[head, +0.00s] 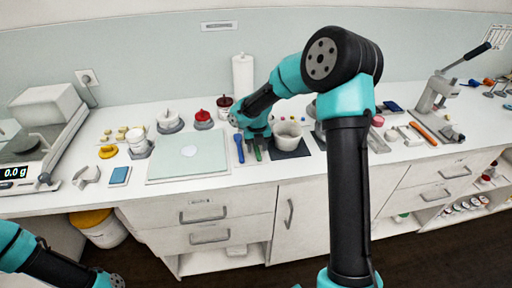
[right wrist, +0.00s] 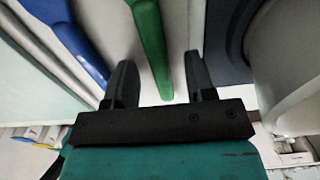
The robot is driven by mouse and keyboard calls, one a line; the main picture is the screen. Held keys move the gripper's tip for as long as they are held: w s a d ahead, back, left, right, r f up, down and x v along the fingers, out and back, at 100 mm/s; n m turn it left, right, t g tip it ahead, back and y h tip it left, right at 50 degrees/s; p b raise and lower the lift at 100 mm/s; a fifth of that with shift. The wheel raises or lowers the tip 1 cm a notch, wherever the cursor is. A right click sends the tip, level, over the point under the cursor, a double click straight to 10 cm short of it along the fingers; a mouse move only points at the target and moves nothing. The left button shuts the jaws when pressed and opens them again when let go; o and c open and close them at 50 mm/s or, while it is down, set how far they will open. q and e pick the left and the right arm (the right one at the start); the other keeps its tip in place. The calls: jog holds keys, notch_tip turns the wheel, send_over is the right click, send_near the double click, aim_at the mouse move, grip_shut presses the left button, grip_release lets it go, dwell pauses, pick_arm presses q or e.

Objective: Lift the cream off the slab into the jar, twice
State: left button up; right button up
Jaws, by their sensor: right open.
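The pale slab (head: 212,165) lies on the bench left of centre, with a small white patch of cream (head: 189,151) on it. My right gripper (right wrist: 160,65) is open and points down at a green-handled tool (right wrist: 149,40), which runs between its fingers ungripped. A blue-handled tool (right wrist: 70,35) lies beside it; it also shows in the head view (head: 239,147). A white round vessel (head: 288,133) stands on a dark mat just right of the tools. A white jar (head: 138,142) stands left of the slab; I cannot tell which is the task's jar. My left gripper is out of view.
A balance (head: 38,150) stands at the far left. Red-topped (head: 203,118) and white-topped pots stand behind the slab. A paper roll (head: 243,75) stands near the wall. A lever press (head: 436,105) stands at the right. The slab is mostly bare.

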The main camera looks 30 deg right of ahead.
jog(key=shift+c, duration=0.3)
grip_shut()
dwell(0.5)
